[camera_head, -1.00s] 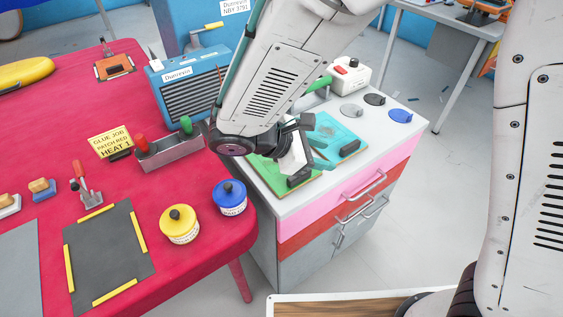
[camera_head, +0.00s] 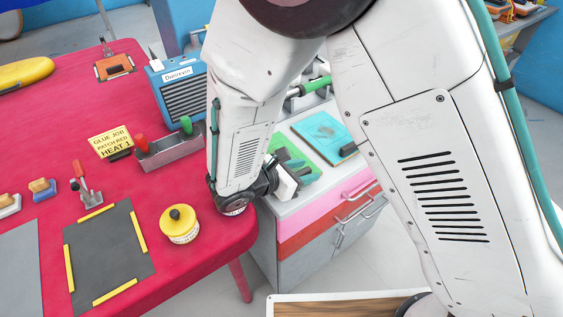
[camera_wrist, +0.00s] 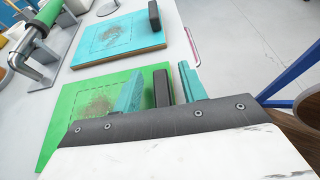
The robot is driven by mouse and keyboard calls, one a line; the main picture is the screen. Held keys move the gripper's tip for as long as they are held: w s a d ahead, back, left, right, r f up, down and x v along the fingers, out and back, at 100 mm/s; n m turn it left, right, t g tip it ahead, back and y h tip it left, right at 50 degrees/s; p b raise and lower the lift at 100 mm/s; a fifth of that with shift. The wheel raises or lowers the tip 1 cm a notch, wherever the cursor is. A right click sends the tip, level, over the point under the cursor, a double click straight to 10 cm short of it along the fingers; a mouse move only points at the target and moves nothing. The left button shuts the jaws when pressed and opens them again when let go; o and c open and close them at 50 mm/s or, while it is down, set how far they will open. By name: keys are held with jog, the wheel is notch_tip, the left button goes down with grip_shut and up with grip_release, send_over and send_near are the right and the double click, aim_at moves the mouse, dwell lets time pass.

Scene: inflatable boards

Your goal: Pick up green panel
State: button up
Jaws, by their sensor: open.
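The green panel (camera_wrist: 70,125) lies flat on the grey cabinet top, with a brownish worn patch inside a dashed outline and a black block handle (camera_wrist: 162,88) at its edge. In the head view the panel (camera_head: 312,160) is partly hidden by my arm and gripper. My gripper (camera_wrist: 160,88) is open, with its two teal fingers on either side of the black handle. I cannot tell whether the fingers touch it. In the head view my gripper (camera_head: 291,167) is at the panel's near side.
A teal panel (camera_head: 322,131) with its own black handle lies just behind the green one. The cabinet has pink and red drawers (camera_head: 305,222) with metal handles. A red table (camera_head: 190,262) with a yellow pot (camera_head: 180,222) stands to the left.

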jog(key=shift+w+d, duration=0.1)
jog(key=shift+d, duration=0.05)
grip_shut()
